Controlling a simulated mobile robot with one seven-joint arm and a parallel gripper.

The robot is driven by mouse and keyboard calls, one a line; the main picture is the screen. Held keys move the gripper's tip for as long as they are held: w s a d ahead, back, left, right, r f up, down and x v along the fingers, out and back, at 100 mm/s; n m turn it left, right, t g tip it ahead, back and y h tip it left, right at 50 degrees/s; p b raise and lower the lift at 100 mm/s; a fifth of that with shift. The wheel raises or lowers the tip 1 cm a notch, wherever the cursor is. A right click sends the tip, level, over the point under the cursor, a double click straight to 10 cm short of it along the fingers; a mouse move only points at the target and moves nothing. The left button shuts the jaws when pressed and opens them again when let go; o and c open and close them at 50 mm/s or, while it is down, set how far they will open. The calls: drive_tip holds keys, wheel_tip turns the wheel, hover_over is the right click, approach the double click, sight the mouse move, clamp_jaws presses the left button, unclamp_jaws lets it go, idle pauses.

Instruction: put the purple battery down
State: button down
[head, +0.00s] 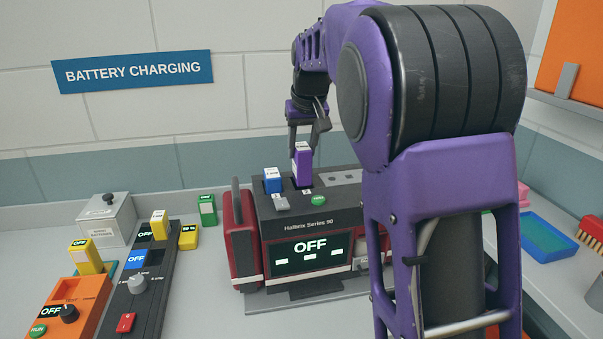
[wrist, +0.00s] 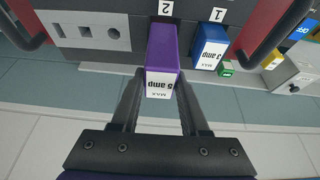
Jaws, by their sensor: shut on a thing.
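The purple battery (head: 303,168) has a white "MAX 5 amp" label on its top end. It stands upright at slot 2 of the dark charger (head: 335,222), beside the blue battery (head: 272,182) in slot 1. My gripper (head: 302,140) is above the charger, its fingers shut on the purple battery near its labelled top. In the wrist view the purple battery (wrist: 162,52) lies between the fingertips (wrist: 161,85), with the blue battery (wrist: 209,47) to its right. Its lower end meets the slot area; I cannot tell how deep it sits. The charger's screen reads OFF.
Left of the charger are a green battery (head: 207,210), a black charger (head: 135,285), an orange charger (head: 70,300) and a grey box (head: 105,222). A blue tray (head: 550,238) lies at the right. My arm hides the charger's right side.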

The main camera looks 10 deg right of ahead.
sight(302, 169)
drive_tip(key=shift+f+b, duration=0.3)
drive_tip(key=shift+f, duration=1.85)
drive_tip(key=shift+f+b, duration=0.4)
drive_tip(key=shift+f, duration=0.25)
drive_tip(key=shift+c, duration=2)
unclamp_jaws()
drive_tip(key=p+v, duration=0.2)
drive_tip(key=v, duration=1.1)
drive_tip(key=shift+w, duration=0.2)
drive_tip(key=shift+r, duration=0.1)
